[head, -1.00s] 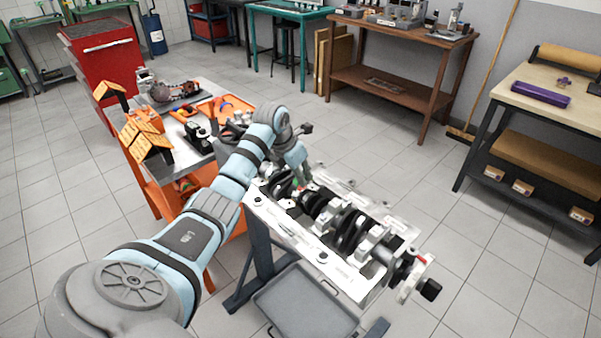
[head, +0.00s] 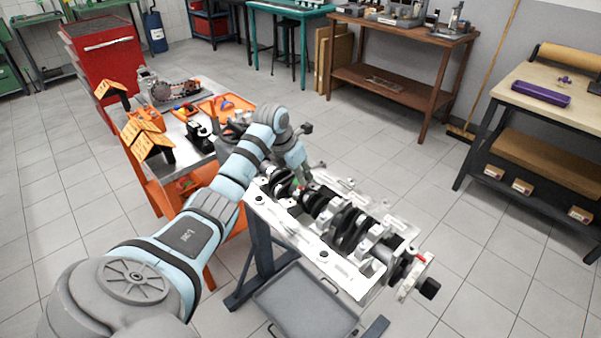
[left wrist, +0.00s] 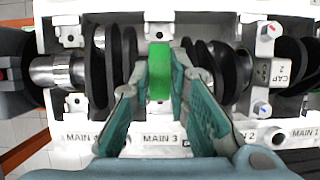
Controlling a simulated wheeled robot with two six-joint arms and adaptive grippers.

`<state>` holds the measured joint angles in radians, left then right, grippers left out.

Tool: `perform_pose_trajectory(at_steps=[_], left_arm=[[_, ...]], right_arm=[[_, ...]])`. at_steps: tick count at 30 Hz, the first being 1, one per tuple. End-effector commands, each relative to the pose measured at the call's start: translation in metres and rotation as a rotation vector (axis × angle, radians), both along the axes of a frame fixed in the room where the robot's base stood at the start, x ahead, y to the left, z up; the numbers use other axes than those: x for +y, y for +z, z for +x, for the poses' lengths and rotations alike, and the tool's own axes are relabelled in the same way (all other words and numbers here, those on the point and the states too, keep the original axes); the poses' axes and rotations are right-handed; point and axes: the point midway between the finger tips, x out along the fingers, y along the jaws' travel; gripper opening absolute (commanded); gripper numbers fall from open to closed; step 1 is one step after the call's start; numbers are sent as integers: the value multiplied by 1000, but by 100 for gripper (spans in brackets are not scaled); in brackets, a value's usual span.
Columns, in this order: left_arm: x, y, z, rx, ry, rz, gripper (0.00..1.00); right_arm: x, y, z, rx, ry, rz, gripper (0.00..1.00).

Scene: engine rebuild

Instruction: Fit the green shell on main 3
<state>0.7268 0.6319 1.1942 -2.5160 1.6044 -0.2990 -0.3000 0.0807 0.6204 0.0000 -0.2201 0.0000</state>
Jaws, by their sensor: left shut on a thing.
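The green shell (left wrist: 159,60) shows in the left wrist view as a bright upright band between my fingers. It is at the saddle in line with the "MAIN 3" label (left wrist: 160,138) on the white engine block (left wrist: 75,150). My left gripper (left wrist: 161,72) is shut on the green shell, one teal finger on each side. I cannot tell whether the shell touches the saddle. In the head view my left gripper (head: 301,180) reaches down into the far part of the block (head: 345,268), and the shell is mostly hidden there. My right gripper is not in view.
The dark crankshaft (head: 345,228) lies along the block, with its webs close on both sides of my fingers. A cap marked "CAP 2" (left wrist: 270,72) stands to the right. An orange cart (head: 158,192) with parts is at left. A grey tray (head: 305,305) sits below the block.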

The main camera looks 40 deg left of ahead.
Motion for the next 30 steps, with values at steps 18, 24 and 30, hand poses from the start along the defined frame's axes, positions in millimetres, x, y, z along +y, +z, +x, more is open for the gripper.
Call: perform_pose_trajectory(at_steps=[18, 24, 30], left_arm=[[0, -2, -1, 1, 0, 0, 0], [0, -5, -1, 1, 0, -1, 0], [0, -8, 0, 1, 0, -1, 0]], right_arm=[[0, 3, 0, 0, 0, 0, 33], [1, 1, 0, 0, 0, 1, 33], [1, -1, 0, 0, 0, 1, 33]])
